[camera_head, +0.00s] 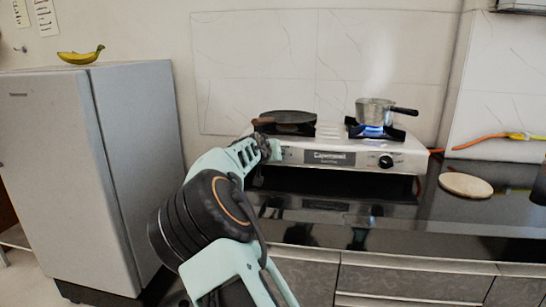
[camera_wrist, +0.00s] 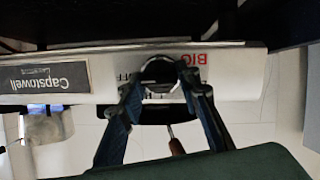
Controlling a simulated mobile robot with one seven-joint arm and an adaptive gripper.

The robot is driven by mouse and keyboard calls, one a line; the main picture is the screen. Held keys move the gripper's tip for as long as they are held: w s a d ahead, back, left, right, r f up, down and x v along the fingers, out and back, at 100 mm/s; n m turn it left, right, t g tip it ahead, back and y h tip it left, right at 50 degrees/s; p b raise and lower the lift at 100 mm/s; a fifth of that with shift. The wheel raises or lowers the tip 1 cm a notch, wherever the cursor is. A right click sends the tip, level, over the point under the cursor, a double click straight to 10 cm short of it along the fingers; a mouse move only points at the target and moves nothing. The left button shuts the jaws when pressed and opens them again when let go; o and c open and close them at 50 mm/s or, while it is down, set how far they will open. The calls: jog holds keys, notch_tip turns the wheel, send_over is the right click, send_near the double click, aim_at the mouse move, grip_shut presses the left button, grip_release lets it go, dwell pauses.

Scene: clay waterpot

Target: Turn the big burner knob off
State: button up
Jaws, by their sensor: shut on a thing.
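The big burner knob (camera_wrist: 158,68) is a dark round knob on the white stove front in the wrist view, beside red lettering that reads BIG. My gripper (camera_wrist: 161,82) has a fingertip on either side of the knob and is shut on it. In the head view my gripper (camera_head: 272,151) reaches the left end of the stove front and hides this knob. The white stove (camera_head: 345,143) carries a dark flat pan (camera_head: 289,117) on its left burner, where no flame shows. The knob's exact angle is hard to read.
A small metal pot (camera_head: 374,112) steams over a blue flame (camera_head: 373,131) on the right burner. A second black knob (camera_head: 385,161) is at the stove's right front. The dark counter (camera_head: 450,220) has a round board (camera_head: 465,185). A grey fridge (camera_head: 95,160) stands left.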

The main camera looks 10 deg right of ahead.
dwell(0.4)
jog(key=o, duration=1.2)
jog(key=shift+c, duration=0.2)
jog(key=v, duration=1.2)
jog(key=shift+d, duration=0.1)
